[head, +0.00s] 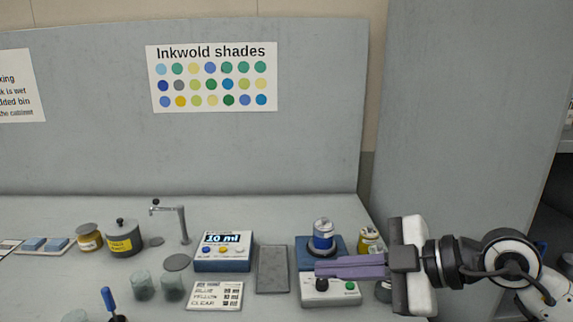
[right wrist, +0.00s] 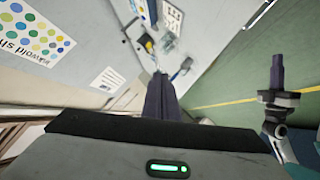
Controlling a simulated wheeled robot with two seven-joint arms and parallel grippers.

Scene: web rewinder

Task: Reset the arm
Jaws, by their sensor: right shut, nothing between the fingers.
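My right gripper (head: 320,269) comes in from the right side of the head view, its purple fingers level and pointing left. The fingers are shut together with nothing between them. In the right wrist view the same fingers (right wrist: 160,82) point away from the camera as one dark purple block. My left gripper (right wrist: 277,75) shows only in the right wrist view, at the right, with purple fingertips pointing up. I cannot tell whether it is open.
The white control box (head: 333,297) with a black knob and green button lies just below the right fingers. A yellow-labelled jar (head: 369,242) is close to the gripper body. A 10 ml dispenser (head: 222,253) stands left, beside a grey plate (head: 272,270).

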